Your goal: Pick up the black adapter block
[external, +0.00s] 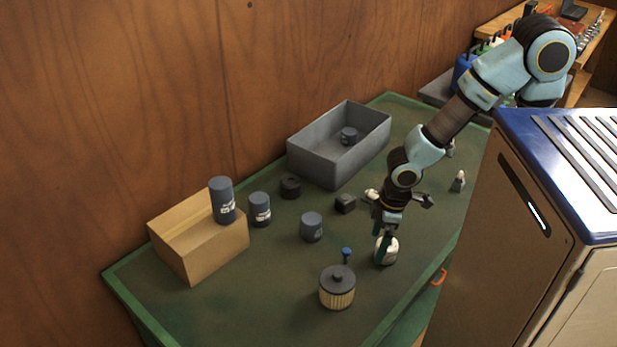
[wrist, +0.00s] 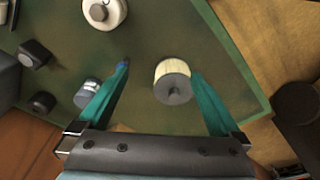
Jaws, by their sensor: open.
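The black adapter block (external: 345,204) is a small dark block on the green table, in front of the grey bin. In the wrist view it appears as a dark block (wrist: 33,54) at the upper left, well outside the fingers. My gripper (external: 385,250) is open and empty, with its teal fingers pointing down to the right of the block, overlapping a white round item in the external view. In the wrist view the fingers (wrist: 160,70) are spread, with the blue-topped piece by the left fingertip and the pleated filter near the right one. Their height above the table is unclear.
A grey bin (external: 331,172) holding a small canister stands behind the block. A dark round part (external: 290,187) and a grey canister (external: 311,227) are near it. A cardboard box (external: 195,250), white item (external: 389,252), blue-topped piece (external: 346,253) and pleated filter (external: 337,291) stand around.

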